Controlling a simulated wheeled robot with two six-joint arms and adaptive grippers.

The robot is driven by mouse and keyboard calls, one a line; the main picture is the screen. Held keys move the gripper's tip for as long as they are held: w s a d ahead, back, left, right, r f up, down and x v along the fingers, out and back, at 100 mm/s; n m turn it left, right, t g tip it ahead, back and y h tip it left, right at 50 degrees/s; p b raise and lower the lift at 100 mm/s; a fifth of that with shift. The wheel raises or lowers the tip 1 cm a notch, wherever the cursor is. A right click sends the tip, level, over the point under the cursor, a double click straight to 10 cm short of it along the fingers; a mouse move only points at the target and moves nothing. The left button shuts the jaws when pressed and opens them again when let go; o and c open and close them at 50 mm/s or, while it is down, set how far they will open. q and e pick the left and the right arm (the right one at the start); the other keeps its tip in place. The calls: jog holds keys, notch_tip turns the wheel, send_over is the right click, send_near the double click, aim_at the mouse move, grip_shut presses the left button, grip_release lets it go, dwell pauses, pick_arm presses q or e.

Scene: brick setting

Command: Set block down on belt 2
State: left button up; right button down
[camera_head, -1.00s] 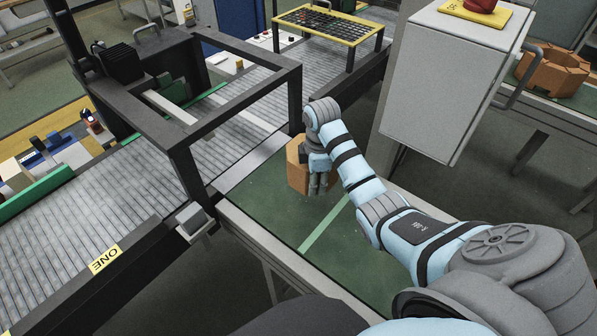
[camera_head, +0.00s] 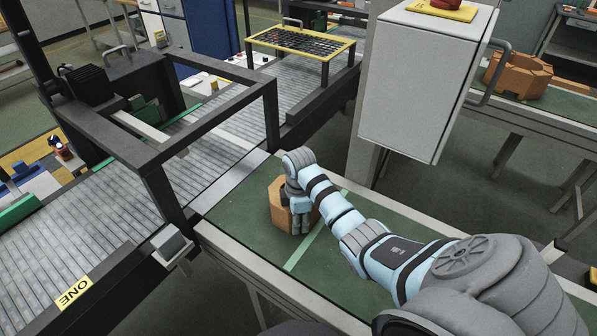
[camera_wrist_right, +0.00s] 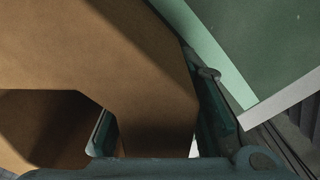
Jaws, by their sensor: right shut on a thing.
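The orange-brown block (camera_head: 280,208) is over the green belt (camera_head: 240,215), left of a light green stripe. My right gripper (camera_head: 300,222) is shut on the block's wall, fingers pointing down. In the right wrist view the block (camera_wrist_right: 90,50) fills the left side, and its wall sits between the fingers (camera_wrist_right: 158,125). The block's underside is at or very near the belt; I cannot tell whether it touches. The belt's stripe and pale edge show at the upper right there. No number shows on this belt. My left gripper is not in view.
A roller conveyor (camera_head: 100,225) labelled ONE runs along the left, under a dark frame (camera_head: 155,170). A grey cabinet (camera_head: 420,85) stands behind the arm. Another orange block (camera_head: 518,76) rests on a green surface at the back right. The belt nearer me is clear.

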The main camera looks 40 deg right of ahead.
jog(key=c, duration=1.2)
grip_release()
jog(key=shift+w+d, duration=0.1)
jog(key=shift+w, duration=0.1)
jog(key=shift+s+r, duration=0.1)
jog(key=shift+r, duration=0.05)
notch_tip(320, 180, up, 10)
jog(key=shift+f+p, duration=0.1)
jog(key=shift+p, duration=0.7)
jog(key=shift+s+r+p, duration=0.1)
jog(key=shift+r+p, duration=1.15)
jog(key=shift+f, duration=0.1)
jog(key=shift+f, duration=0.1)
